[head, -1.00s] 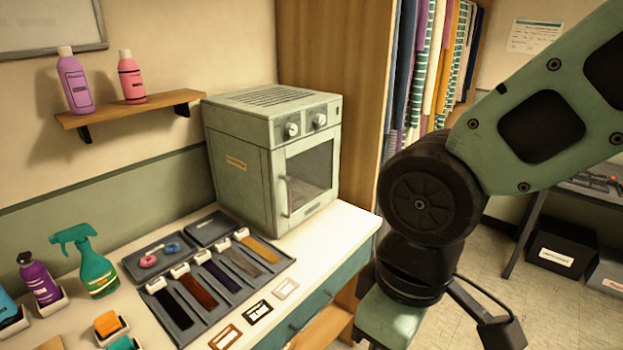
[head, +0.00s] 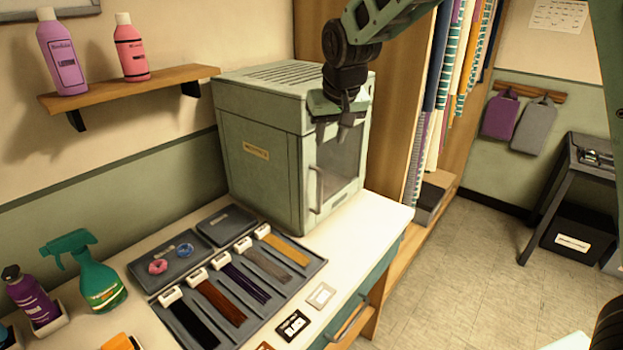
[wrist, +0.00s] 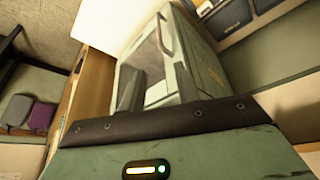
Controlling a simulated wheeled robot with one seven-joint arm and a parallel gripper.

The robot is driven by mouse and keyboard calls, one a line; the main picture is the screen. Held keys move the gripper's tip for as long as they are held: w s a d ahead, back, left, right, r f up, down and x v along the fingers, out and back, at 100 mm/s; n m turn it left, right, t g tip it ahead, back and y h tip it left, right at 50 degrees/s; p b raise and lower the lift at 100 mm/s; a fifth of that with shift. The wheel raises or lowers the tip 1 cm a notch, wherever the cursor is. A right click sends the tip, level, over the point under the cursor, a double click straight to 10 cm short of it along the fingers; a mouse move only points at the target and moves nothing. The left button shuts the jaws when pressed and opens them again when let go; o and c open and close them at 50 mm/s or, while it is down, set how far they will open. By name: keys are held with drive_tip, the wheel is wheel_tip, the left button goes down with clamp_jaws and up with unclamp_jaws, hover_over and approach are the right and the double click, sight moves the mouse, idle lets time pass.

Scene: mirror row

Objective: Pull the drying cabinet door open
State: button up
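The drying cabinet (head: 258,155) is a pale green box on the white counter, with vents on top. Its door (head: 336,165) has a dark window and looks shut. The vertical door handle (head: 315,192) is on the door's left side; the handle also shows in the wrist view (wrist: 165,36). My gripper (head: 335,138) points down in front of the cabinet's upper front, above and apart from the handle. It hides the control knobs. In the wrist view, my gripper's two fingers (wrist: 158,88) stand apart with nothing between them.
A dark tray (head: 190,322) of coloured swatches lies on the counter (head: 385,212) left of the cabinet. A shelf (head: 140,88) with two bottles is on the wall. A wooden cupboard (head: 392,125) stands right of the cabinet.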

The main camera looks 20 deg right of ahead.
sight(321, 178)
drive_tip(key=p+x, duration=0.4)
drive_tip(key=x, duration=1.3)
drive_tip(key=shift+s+a+p, duration=0.1)
drive_tip(key=shift+s+p, duration=0.1)
drive_tip(key=shift+p, duration=0.1)
clamp_jaws()
